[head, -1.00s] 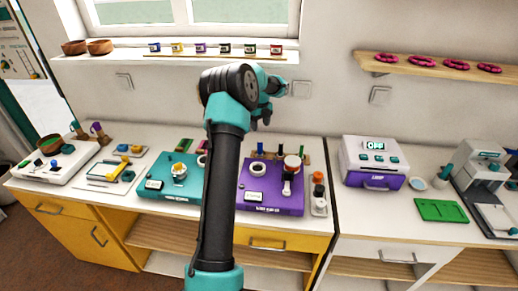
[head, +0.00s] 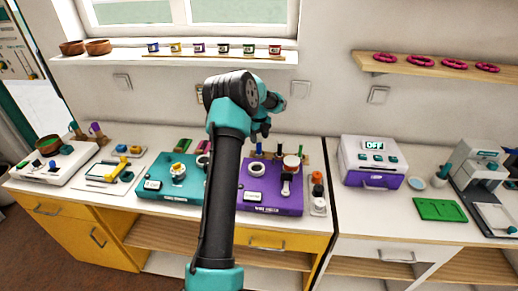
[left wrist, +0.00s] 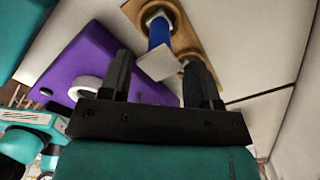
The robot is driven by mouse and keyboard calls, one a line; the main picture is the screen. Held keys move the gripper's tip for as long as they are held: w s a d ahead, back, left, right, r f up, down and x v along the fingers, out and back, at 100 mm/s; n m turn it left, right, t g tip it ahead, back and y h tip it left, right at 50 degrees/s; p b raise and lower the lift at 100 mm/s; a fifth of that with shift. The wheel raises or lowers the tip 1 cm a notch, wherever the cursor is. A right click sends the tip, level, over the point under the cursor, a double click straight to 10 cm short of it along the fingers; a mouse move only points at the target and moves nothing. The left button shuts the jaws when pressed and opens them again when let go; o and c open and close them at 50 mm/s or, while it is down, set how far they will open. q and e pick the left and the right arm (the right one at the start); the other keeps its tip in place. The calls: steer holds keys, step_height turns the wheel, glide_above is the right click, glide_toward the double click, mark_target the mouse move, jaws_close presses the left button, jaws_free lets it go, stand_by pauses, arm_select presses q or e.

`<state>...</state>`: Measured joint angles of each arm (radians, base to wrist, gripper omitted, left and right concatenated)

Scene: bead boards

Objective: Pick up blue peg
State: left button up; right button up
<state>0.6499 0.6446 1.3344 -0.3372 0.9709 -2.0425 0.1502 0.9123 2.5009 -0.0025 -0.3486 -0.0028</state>
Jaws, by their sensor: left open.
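The blue peg (head: 259,149) stands upright at the back edge of the purple board, among other pegs. In the left wrist view, the blue peg (left wrist: 158,32) shows beyond the fingertips, with a pale square end facing the camera. It stands in a wooden holder (left wrist: 185,38). My left gripper (head: 262,130) is above the blue peg in the head view. In the left wrist view my left gripper (left wrist: 160,72) is open, with its two dark fingers apart and nothing clearly between them. My right gripper is not in view.
The purple board (head: 270,203) carries a white ring and a dark-handled part. A teal board (head: 160,190) lies to the left, partly behind my arm. A grey and purple machine (head: 372,163) stands to the right. Green pegs stand close to the blue one.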

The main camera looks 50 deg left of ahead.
arm_select(q)
step_height(320, 180, down, 5)
steer(key=shift+f, duration=0.1)
steer(key=shift+c, duration=0.3)
steer(key=c, duration=0.5)
steer(key=shift+r, duration=0.2)
steer(key=shift+c, duration=0.2)
step_height(320, 180, up, 10)
steer(key=shift+f, duration=0.1)
stand_by(0.3)
stand_by(0.4)
